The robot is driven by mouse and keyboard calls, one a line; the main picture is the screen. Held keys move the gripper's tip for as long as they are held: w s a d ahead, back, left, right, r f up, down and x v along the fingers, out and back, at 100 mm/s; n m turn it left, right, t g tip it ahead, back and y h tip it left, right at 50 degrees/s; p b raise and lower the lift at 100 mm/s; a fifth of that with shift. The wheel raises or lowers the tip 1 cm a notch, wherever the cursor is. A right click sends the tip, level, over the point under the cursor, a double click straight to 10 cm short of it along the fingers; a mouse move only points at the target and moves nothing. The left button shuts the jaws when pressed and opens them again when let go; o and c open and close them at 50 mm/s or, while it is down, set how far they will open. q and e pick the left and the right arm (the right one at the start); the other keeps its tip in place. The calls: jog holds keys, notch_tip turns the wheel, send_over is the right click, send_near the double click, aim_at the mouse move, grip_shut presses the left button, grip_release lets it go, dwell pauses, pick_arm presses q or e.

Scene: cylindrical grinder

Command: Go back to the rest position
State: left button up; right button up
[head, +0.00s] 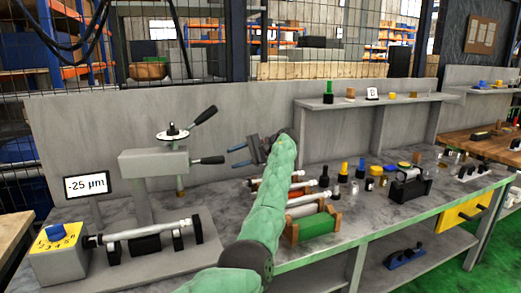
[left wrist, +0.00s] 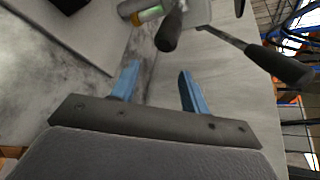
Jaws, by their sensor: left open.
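My left arm, in a green sleeve, reaches up over the bench in the head view. My left gripper (head: 239,156) has blue fingers that stand apart with nothing between them. It hangs above the bench, to the right of the grey grinder's (head: 152,163) black-handled levers. In the left wrist view the open blue fingers (left wrist: 158,90) show against the grey back panel. A black lever handle (left wrist: 170,30) lies just beyond them there, apart from the fingers. My right gripper is in neither view.
A -25 µm sign (head: 86,185) and a cylinder fixture (head: 150,236) with a blue knob stand at left. Several small tools and bottles stand at right. A shelf (head: 390,100) runs along the back panel.

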pick_arm(q)
jog(key=s+a+r+n+t+h, duration=0.1)
jog(key=a+r+n+t+h, duration=0.15)
jog(key=r+t+h, duration=0.2)
jog(key=s+a+r+n+t+h, duration=0.1)
jog(key=a+r+n+t+h, duration=0.1)
jog(key=r+n+t+h, duration=0.3)
jog(key=s+f+m+g+h+p, duration=0.1)
jog(key=s+f+g+h, duration=0.1)
jog(key=s+f, duration=1.4)
jog(key=s+f+m+g+h+p, duration=0.1)
jog(key=s+f+g+h+p, duration=0.1)
jog(key=s+f, duration=1.5)
jog(key=s+f+m+g+h+p, duration=0.1)
jog(key=s+f, duration=1.5)
jog(key=s, duration=1.9)
jog(key=shift+a+f+g+h+p, duration=0.4)
jog(key=shift+g+h, duration=0.25)
jog(key=shift+g, duration=0.5)
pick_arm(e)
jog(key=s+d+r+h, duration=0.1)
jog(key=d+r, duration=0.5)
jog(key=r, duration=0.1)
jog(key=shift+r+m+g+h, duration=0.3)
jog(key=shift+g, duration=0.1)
pick_arm(q)
jog(key=shift+s, duration=0.15)
jog(key=shift+m, duration=0.25)
